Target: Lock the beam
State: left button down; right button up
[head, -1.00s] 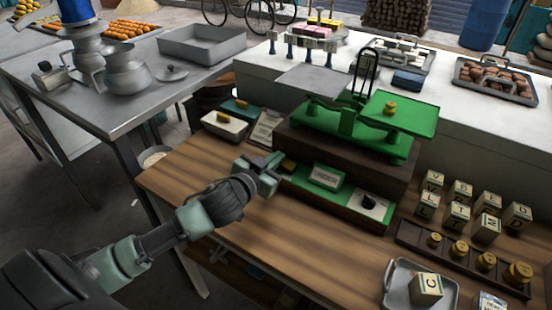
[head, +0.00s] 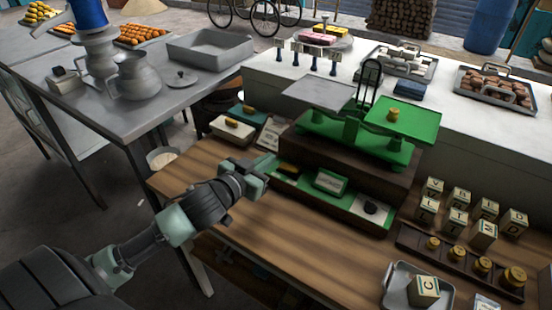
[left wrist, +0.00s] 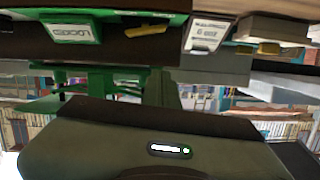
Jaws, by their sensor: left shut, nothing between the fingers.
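The green balance scale (head: 350,132) stands on a dark wooden box. Whether the beam is level is hard to tell. On the green ledge at the box's front are a small yellow lever (head: 288,168) and a label plate (head: 330,181); the lever also shows in the left wrist view (left wrist: 147,31). My left gripper (head: 263,166) is shut and empty, just left of the lever, with no clear contact. My right gripper is out of view.
Several lettered blocks (head: 484,233) and a rack of brass weights (head: 458,250) sit at right. A small tray (head: 396,297) holds a block marked C. A white box (head: 232,130) lies behind my gripper. The wooden counter (head: 300,235) in front is clear.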

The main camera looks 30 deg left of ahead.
pick_arm(q)
jog(key=v, duration=0.4)
jog(key=shift+s+a+b, duration=0.2)
jog(key=shift+s+b, duration=0.05)
jog(key=shift+b, duration=0.1)
jog(key=shift+s, duration=0.1)
